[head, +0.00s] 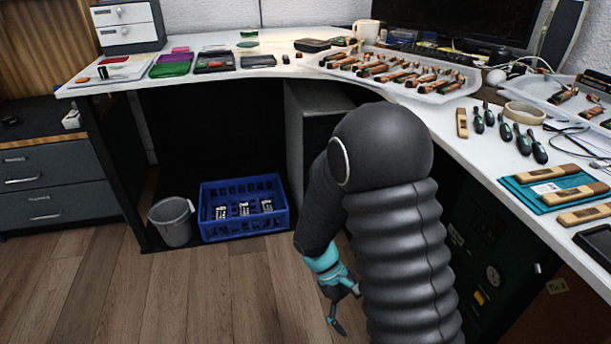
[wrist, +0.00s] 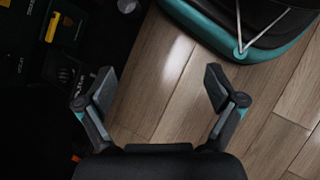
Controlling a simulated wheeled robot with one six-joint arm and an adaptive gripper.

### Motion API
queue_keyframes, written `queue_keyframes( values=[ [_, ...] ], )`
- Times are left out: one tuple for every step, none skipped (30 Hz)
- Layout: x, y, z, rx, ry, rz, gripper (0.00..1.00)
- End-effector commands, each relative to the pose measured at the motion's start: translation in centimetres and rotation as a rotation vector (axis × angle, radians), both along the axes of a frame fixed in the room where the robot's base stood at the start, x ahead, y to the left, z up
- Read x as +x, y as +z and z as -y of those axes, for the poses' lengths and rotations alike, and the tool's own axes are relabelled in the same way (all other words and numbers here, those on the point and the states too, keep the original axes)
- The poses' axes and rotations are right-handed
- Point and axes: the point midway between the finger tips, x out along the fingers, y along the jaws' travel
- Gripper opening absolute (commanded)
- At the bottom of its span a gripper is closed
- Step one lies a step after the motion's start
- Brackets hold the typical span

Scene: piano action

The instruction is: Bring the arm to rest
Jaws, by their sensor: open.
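My gripper (head: 341,306) hangs low over the wooden floor in the head view, at the end of my dark, ribbed arm. It is below the height of the worktop and in front of the desk's open knee space. The wrist view shows the gripper (wrist: 160,95) with its two fingers spread wide and nothing between them. Wood floor lies behind the fingers there. My arm hides part of the desk's right side in the head view.
The white L-shaped desk (head: 470,143) holds a tray (head: 329,68) of piano action parts, several dark-handled tools and wooden blocks. A blue crate (head: 245,232) and a grey bin (head: 173,222) stand on the floor under it. The floor at left front is clear.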

Motion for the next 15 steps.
queue_keyframes(
  values=[
    [-0.1, 1.6, -0.1, 0.027, -0.029, 0.038, 0.93],
    [-0.2, 2.4, -0.2, 0.043, -0.048, 0.057, 0.93],
    [-0.4, 3.3, -0.2, 0.062, -0.071, 0.081, 0.93],
    [-0.5, 4.1, -0.3, 0.077, -0.089, 0.100, 0.93],
    [-0.6, 4.8, -0.3, 0.091, -0.104, 0.120, 0.93],
    [-0.8, 5.7, -0.4, 0.112, -0.126, 0.146, 0.93],
    [-0.9, 6.4, -0.4, 0.125, -0.143, 0.165, 0.93],
    [-1.0, 7.1, -0.4, 0.139, -0.159, 0.184, 0.93],
    [-1.2, 8.1, -0.4, 0.159, -0.180, 0.210, 0.93],
    [-1.4, 8.7, -0.5, 0.173, -0.195, 0.229, 0.93],
    [-1.5, 9.4, -0.5, 0.187, -0.210, 0.249, 0.93],
    [-1.7, 10.4, -0.5, 0.205, -0.230, 0.275, 0.93],
    [-1.9, 11.0, -0.5, 0.218, -0.244, 0.294, 0.93],
    [-2.1, 11.7, -0.5, 0.231, -0.258, 0.313, 0.93],
    [-2.3, 12.6, -0.5, 0.250, -0.278, 0.340, 0.93]
  ],
)
